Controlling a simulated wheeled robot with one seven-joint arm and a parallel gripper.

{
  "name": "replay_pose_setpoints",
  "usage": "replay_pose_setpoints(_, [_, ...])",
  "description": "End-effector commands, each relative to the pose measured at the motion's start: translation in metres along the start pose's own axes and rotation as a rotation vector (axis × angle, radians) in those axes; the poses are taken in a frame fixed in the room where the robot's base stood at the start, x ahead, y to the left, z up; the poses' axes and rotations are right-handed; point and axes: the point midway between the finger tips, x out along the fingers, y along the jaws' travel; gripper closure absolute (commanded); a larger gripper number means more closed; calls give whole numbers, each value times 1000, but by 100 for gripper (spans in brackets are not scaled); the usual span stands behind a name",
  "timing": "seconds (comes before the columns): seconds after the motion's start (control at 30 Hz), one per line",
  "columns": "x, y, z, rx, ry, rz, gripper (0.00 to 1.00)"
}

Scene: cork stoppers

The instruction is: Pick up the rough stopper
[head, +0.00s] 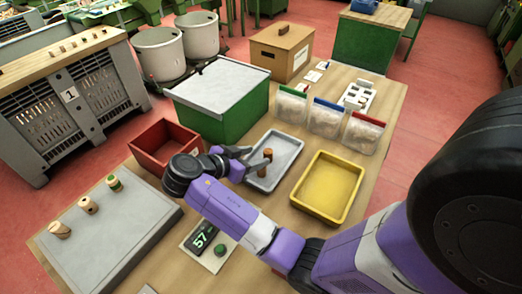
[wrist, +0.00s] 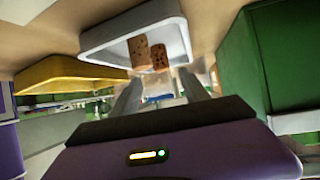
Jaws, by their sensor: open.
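Two brown cork stoppers stand close together in the grey tray (head: 292,152). In the wrist view, one stopper (wrist: 159,57) shows dark pits and looks rougher; the other (wrist: 138,50) is paler and plainer. The stoppers appear beyond the fingertips.
A yellow tray (head: 328,187) lies right of the grey one. Bagged goods (head: 325,118) line the back.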

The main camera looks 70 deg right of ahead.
Motion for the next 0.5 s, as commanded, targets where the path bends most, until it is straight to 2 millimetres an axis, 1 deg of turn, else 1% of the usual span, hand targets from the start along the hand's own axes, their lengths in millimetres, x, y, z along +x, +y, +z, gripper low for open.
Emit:
replay_pose_setpoints(0.17, [9,1,-1,-1,0,3,47])
replay_pose_setpoints(0.43, [36,1,-1,-1,0,3,47])
replay_pose_setpoints(0.5, [47,1,-2,0,0,5,47])
